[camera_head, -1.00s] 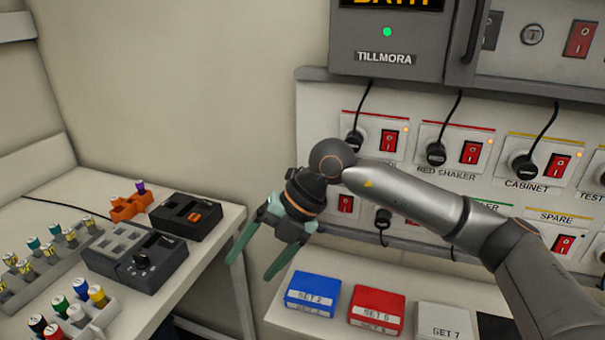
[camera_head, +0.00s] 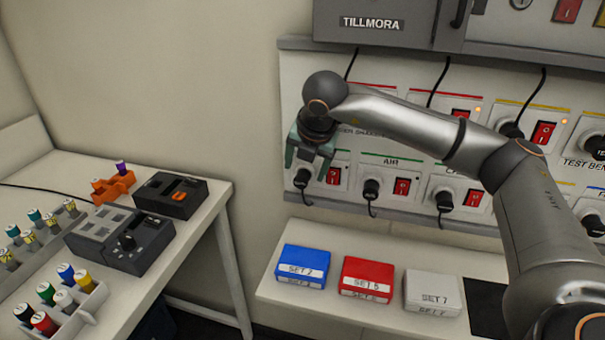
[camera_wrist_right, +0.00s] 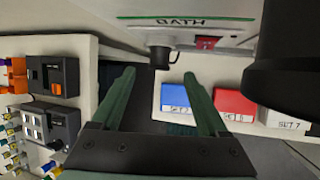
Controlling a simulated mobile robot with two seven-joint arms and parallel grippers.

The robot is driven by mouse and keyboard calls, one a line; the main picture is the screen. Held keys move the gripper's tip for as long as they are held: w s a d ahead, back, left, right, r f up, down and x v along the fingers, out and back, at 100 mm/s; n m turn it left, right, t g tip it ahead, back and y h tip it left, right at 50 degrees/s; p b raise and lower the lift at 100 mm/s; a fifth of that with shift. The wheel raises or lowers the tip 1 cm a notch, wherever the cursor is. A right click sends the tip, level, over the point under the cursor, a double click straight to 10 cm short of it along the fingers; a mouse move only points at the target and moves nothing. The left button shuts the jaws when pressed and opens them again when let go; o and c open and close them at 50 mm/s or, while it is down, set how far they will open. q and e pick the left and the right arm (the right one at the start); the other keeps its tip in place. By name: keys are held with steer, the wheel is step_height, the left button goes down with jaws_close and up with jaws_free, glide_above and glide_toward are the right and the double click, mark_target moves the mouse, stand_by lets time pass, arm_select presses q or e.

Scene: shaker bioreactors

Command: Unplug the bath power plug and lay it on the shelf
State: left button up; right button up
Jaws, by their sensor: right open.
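The bath power plug (camera_head: 302,179) is a black round plug seated in the leftmost socket of the lower row on the wall panel. In the right wrist view the plug (camera_wrist_right: 160,56) shows under the BATH label, just beyond the fingertips. My right gripper (camera_head: 308,164) is open with green fingers, in front of the panel at that socket. In the wrist view its fingers (camera_wrist_right: 160,76) stand to either side of the plug's line, with nothing held. The white shelf (camera_head: 345,240) lies below the panel. My left gripper is not in view.
Blue (camera_head: 302,265), red (camera_head: 366,278) and white (camera_head: 432,292) SET boxes stand on the shelf. The AIR plug (camera_head: 371,188) and other plugs sit to the right, with red switches between. A side table (camera_head: 200,220) with devices and vials stands at left.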

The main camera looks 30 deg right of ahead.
mark_target(302, 179)
steer(key=shift+x, duration=2.35)
jaws_close()
steer(key=shift+s+a+f, duration=0.1)
steer(key=shift+a, duration=0.05)
steer(key=shift+s+a, duration=0.35)
steer(key=shift+s+a+b, duration=0.1)
steer(key=shift+b, duration=0.25)
steer(key=shift+s+a, duration=0.3)
steer(key=shift+a, duration=0.1)
